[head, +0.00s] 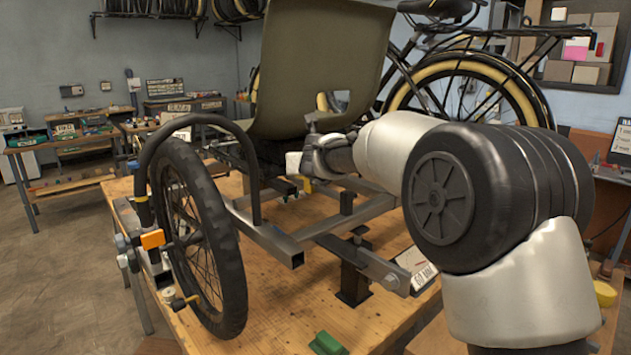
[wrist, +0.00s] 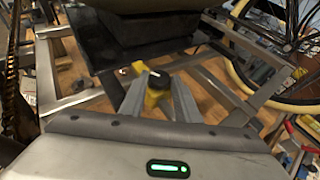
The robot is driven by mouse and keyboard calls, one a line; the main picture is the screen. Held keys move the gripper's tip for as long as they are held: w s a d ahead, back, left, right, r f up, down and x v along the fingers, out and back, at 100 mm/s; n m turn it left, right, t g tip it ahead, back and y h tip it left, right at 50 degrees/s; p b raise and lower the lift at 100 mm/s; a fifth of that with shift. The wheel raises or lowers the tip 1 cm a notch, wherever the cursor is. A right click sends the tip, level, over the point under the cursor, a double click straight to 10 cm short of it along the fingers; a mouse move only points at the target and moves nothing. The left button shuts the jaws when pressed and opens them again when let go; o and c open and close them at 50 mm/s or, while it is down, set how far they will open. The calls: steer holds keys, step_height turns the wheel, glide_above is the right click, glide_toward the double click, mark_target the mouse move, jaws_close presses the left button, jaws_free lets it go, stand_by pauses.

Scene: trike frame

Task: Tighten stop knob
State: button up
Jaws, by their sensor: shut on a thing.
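The trike frame (head: 275,243) of grey square steel tubes stands on a wooden workbench, and its tubes (wrist: 66,104) also show in the wrist view. In the head view my gripper (head: 296,163) is beside the seat's lower edge, and the knob is not clearly visible there.
The olive seat (head: 325,60) rises close above my gripper. A black-tyred wheel (head: 200,240) stands at the bench's left side. The wooden workbench (head: 285,310) has a green block (head: 327,343) near its front edge. A bicycle (head: 470,85) stands behind on the right.

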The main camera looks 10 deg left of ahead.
steer(key=shift+a+m+h+b, duration=0.2)
steer(key=shift+a+m+h, duration=0.05)
steer(key=shift+m+h, duration=0.55)
steer(key=shift+a+m+h+b, duration=0.2)
steer(key=shift+m+h, duration=0.4)
steer(key=shift+h, duration=0.3)
steer(key=o, duration=1)
steer(key=v, duration=1.1)
steer(key=p+v, duration=0.1)
steer(key=v, duration=0.5)
steer(key=shift+s+f, duration=0.15)
steer(key=shift+s, duration=0.2)
